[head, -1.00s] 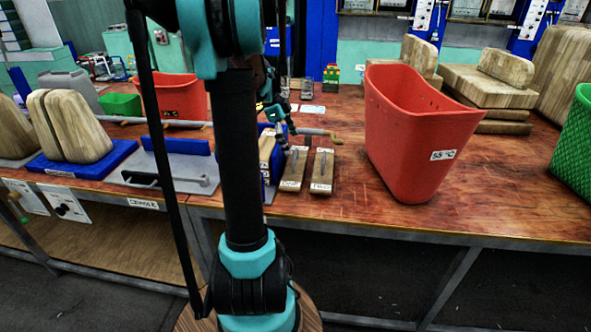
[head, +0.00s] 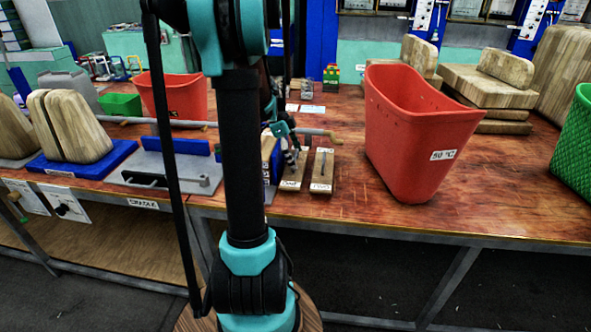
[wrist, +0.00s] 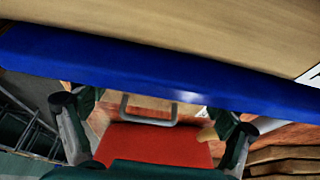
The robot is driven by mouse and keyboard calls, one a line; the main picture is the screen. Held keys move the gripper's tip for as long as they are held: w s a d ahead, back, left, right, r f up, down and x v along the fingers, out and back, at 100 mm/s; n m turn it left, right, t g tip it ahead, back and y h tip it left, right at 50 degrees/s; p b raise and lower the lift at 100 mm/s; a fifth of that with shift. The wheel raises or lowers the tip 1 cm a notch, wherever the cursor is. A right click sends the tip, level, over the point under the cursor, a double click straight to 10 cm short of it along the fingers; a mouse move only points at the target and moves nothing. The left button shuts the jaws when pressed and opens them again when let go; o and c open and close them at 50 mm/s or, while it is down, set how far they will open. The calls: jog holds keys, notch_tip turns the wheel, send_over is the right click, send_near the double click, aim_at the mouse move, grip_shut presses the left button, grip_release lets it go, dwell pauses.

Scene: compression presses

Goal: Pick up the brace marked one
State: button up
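Two small wooden braces with metal handles lie side by side on the workbench in the head view: a left brace (head: 292,176) and a right brace (head: 321,172). Both carry small white labels, too small to read surely. My gripper (head: 290,148) is over the far end of the left brace, partly hidden by my arm. In the wrist view my gripper (wrist: 153,110) has its fingers wide apart, with a metal handle (wrist: 148,99) on a wooden piece showing between them. I cannot tell which brace that is. Nothing is held.
A blue-edged wooden press (head: 268,160) stands close left of the braces; a blue edge (wrist: 150,70) crosses the wrist view. A red bin (head: 410,140) stands right of the braces, with a green basket (head: 575,140) further right. The bench front near the braces is clear.

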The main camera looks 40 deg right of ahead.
jog(key=c, duration=0.9)
jog(key=shift+c, duration=0.2)
jog(key=shift+r, duration=0.1)
